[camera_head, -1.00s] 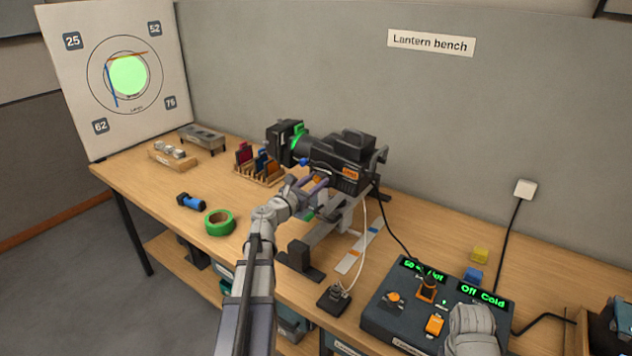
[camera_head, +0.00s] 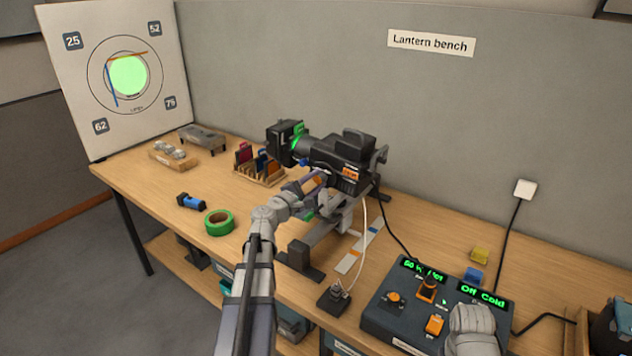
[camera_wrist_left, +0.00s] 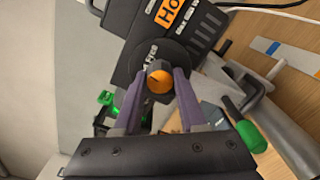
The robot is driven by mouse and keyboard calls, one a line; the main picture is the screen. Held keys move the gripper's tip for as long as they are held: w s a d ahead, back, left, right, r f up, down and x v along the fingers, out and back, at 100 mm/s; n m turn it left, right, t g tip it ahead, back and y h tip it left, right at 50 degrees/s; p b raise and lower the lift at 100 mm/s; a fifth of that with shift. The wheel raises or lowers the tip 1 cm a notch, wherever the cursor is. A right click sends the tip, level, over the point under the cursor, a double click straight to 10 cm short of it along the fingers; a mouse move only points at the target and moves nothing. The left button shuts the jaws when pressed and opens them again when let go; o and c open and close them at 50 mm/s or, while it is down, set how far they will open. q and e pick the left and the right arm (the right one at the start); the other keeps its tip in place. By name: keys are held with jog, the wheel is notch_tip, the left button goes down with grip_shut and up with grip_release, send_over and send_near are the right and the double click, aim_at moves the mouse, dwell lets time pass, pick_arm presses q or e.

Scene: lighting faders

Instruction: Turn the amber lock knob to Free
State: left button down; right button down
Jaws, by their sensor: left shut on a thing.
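The amber lock knob (camera_wrist_left: 159,81) sits on a dark round plate (camera_wrist_left: 150,57) on the side of the black lantern (camera_head: 336,158). My left gripper (camera_head: 313,182) reaches the lantern's near side. In the left wrist view its two purple fingers lie on either side of the knob, shut on it. Pale lettering on the plate beside the knob is partly hidden and I cannot read it surely. My right arm's end (camera_head: 472,330) is over the front right of the control box; its fingers are not clear.
The control box (camera_head: 375,318) has orange controls and green displays, one reading "Off Cold". A green-handled lever (camera_wrist_left: 245,130) is close to my left gripper. A rack of coloured filters (camera_head: 258,172), green tape (camera_head: 219,223) and a blue torch (camera_head: 191,201) lie left.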

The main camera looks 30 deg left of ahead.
pick_arm(q)
jog(key=m, duration=0.5)
jog(key=shift+m, duration=0.3)
dwell(0.4)
jog(key=shift+c, duration=2.3)
grip_release()
jog(key=shift+s, duration=0.15)
jog(key=s, duration=0.7)
jog(key=shift+s+a, duration=0.3)
